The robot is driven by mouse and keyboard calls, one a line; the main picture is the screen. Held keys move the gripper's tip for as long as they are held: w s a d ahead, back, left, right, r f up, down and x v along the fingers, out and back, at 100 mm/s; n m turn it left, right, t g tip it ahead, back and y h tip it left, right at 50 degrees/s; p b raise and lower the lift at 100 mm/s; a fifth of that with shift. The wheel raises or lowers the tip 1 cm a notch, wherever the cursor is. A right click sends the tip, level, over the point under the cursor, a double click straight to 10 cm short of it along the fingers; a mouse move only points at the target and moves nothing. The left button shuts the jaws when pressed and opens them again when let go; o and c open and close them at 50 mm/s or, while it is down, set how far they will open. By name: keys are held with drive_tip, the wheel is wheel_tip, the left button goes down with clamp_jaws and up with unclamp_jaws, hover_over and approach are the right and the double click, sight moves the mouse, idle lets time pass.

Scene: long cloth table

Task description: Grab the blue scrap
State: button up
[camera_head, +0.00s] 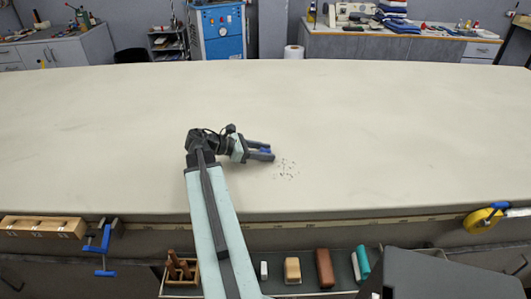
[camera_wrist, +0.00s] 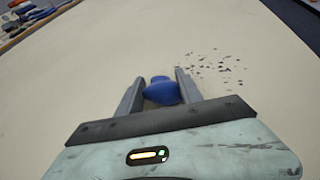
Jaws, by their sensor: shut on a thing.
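The blue scrap (camera_wrist: 162,91) is a small, crumpled, dark blue piece between my two fingers in the wrist view. It shows as a bit of blue in the head view (camera_head: 265,150). My gripper (camera_head: 271,151) is shut on the scrap, low over the cloth table (camera_head: 380,130). The fingers also show in the wrist view (camera_wrist: 160,88), one on each side of the scrap. I cannot tell whether the scrap touches the cloth.
Small dark specks (camera_head: 286,169) lie on the cloth just right of my gripper. A wooden block (camera_head: 42,227) and a blue clamp (camera_head: 104,246) are at the front left edge. A yellow and blue tape tool (camera_head: 485,217) is at the front right edge. The cloth is otherwise clear.

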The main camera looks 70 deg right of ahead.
sight(265, 149)
wheel_tip(265, 149, up, 10)
drive_tip(key=p, duration=1)
drive_tip(key=shift+r, duration=0.15)
drive_tip(key=shift+f, duration=0.2)
